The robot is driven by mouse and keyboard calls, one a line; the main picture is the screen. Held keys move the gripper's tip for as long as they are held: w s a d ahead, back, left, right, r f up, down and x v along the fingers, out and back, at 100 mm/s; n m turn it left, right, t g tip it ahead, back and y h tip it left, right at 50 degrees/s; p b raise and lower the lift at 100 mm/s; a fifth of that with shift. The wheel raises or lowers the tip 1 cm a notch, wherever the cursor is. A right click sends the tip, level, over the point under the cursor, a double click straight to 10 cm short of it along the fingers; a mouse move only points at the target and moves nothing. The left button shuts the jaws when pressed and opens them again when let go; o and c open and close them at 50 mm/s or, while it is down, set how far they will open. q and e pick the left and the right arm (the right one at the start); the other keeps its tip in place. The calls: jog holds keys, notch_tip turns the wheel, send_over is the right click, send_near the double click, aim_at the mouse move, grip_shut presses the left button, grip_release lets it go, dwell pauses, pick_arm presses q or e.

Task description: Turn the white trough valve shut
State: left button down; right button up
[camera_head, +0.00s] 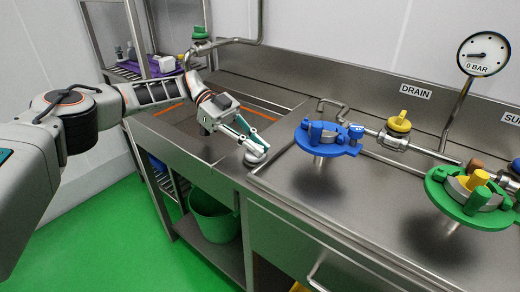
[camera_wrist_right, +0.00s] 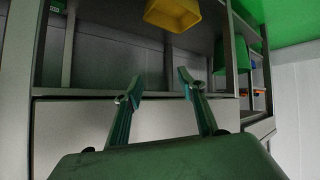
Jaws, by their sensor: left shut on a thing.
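My left arm reaches in from the left over the sunken trough in the head view. My left gripper (camera_head: 252,151) points down at the trough's right front corner and is shut on the white trough valve (camera_head: 256,159). Only part of the white valve shows below the fingers, and its turn position cannot be told. My right gripper (camera_wrist_right: 158,84) shows in the right wrist view, with its two fingers apart and nothing between them. It is in front of a grey steel cabinet panel.
A blue valve plate (camera_head: 314,146) and a green one (camera_head: 462,215) stand over the counter to the right. Behind are pipes with a yellow knob (camera_head: 400,122) and a gauge (camera_head: 484,54) marked 0 BAR. A green bucket (camera_head: 214,217) stands below; a yellow bin (camera_wrist_right: 172,14) shows in the wrist view.

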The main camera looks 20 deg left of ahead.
dwell(0.6)
pick_arm(q)
jog(key=c, duration=2.1)
grip_release()
jog(key=shift+d, duration=0.1)
jog(key=shift+c, duration=0.2)
jog(key=shift+r, duration=0.2)
notch_tip(320, 180, up, 10)
jog(key=shift+f, duration=0.2)
jog(key=shift+s, duration=0.1)
